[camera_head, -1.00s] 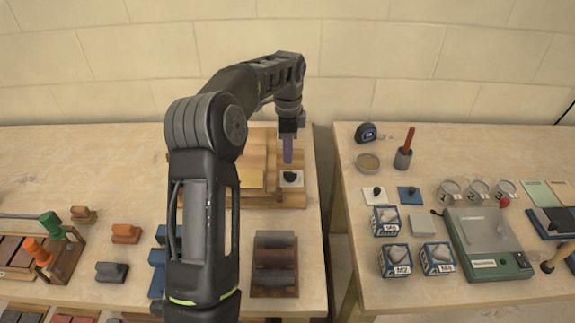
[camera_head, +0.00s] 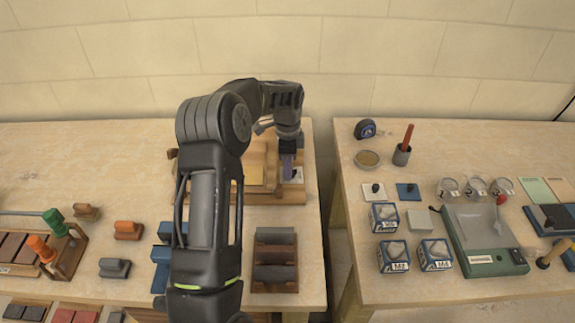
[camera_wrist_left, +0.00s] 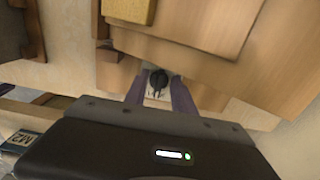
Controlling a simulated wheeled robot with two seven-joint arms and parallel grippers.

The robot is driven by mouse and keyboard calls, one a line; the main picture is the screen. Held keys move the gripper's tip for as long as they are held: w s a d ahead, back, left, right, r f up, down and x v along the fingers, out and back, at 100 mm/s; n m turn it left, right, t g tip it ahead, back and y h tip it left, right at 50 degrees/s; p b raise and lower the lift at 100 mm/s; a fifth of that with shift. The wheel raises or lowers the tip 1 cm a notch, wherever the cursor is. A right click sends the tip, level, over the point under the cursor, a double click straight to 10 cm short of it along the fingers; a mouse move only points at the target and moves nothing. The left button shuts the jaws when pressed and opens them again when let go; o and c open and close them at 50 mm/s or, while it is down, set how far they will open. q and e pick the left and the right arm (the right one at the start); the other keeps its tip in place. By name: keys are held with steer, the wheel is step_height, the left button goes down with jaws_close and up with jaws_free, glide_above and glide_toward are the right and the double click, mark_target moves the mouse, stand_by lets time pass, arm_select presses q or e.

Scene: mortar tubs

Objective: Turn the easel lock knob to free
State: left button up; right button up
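The wooden easel (camera_head: 262,198) stands at the back right of the left table. Its black lock knob (camera_wrist_left: 158,79) sits on a white plate (camera_head: 298,175). In the head view the knob is hidden behind my left gripper (camera_head: 288,172). In the left wrist view the two purple fingers of my left gripper (camera_wrist_left: 160,92) are apart, with the knob showing between their tips. I cannot tell whether the fingers touch it. My right gripper is in neither view.
A rack with grey rolls (camera_head: 275,262) stands in front of the easel. Blue blocks (camera_head: 160,262) lie left of it. A gap separates the left table from the right table (camera_head: 350,210), which carries boxes, cups and a green-grey device (camera_head: 480,240).

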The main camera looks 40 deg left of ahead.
arm_select(q)
jaws_close()
stand_by(0.4)
steer(key=shift+n+b, duration=0.3)
steer(key=shift+n, duration=0.2)
steer(key=n+b, duration=0.1)
steer(key=n, duration=0.1)
steer(key=shift+n, duration=0.4)
steer(key=n+b, duration=0.1)
steer(key=n, duration=0.2)
steer(key=shift+s+d+n, duration=0.1)
steer(key=shift+d+n, duration=0.05)
steer(key=shift+n, duration=0.15)
steer(key=n+b, duration=0.1)
steer(key=n, duration=0.4)
steer(key=shift+d, duration=0.2)
steer(key=n, duration=0.5)
steer(key=shift+d+r+n, duration=0.1)
steer(key=shift+d+n, duration=0.05)
steer(key=shift+n, duration=0.15)
